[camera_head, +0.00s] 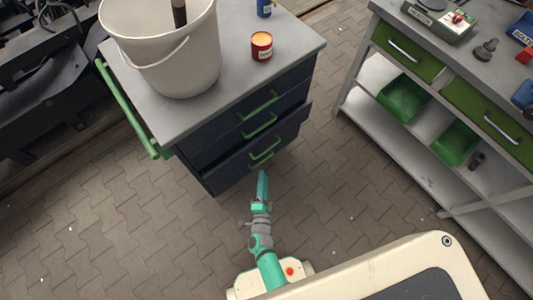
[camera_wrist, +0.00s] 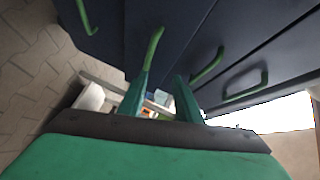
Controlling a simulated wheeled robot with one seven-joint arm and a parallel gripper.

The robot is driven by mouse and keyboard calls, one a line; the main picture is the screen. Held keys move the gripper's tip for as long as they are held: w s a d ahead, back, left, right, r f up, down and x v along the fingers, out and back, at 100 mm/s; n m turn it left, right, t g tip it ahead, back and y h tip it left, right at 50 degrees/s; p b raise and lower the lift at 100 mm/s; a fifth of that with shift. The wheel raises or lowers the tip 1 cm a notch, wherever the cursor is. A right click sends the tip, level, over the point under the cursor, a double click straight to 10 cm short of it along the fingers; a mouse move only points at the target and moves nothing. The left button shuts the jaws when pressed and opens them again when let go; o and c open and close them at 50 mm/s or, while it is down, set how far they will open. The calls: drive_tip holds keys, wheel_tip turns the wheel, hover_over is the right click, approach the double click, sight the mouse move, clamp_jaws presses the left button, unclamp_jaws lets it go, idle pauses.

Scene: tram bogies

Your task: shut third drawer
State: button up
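A dark blue drawer cabinet (camera_head: 190,152) with a grey top stands at upper middle in the head view, with three green handles showing on its front. The third drawer (camera_head: 235,172), the lowest visible there, sticks out a little past the drawers above; its green handle (camera_head: 264,149) faces my gripper. My gripper (camera_head: 262,178) is in front of and below that handle. In the wrist view my gripper (camera_wrist: 162,92) has its two green fingers apart with nothing seen between them. A green handle (camera_wrist: 154,43) shows just beyond the left finger; I cannot tell whether they touch.
A white bucket (camera_head: 180,65) and a red-yellow can (camera_head: 262,46) stand on the cabinet top. A green side rail (camera_head: 125,105) runs along its left. A workbench (camera_head: 440,100) with green drawers and bins is at right. Paved floor (camera_head: 340,190) between them is clear.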

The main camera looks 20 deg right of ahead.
drive_tip(key=w+d+f+m, duration=0.1)
drive_tip(key=w+d+f, duration=0.1)
drive_tip(key=w, duration=0.4)
drive_tip(key=w+d+f+m+h, duration=0.1)
drive_tip(key=w+d+f, duration=0.1)
drive_tip(key=w, duration=0.4)
drive_tip(key=shift+w+d+f+m+g, duration=0.2)
drive_tip(key=shift+w+d+m+g, duration=0.15)
drive_tip(key=shift+d, duration=0.5)
drive_tip(key=shift+a, duration=0.1)
clamp_jaws()
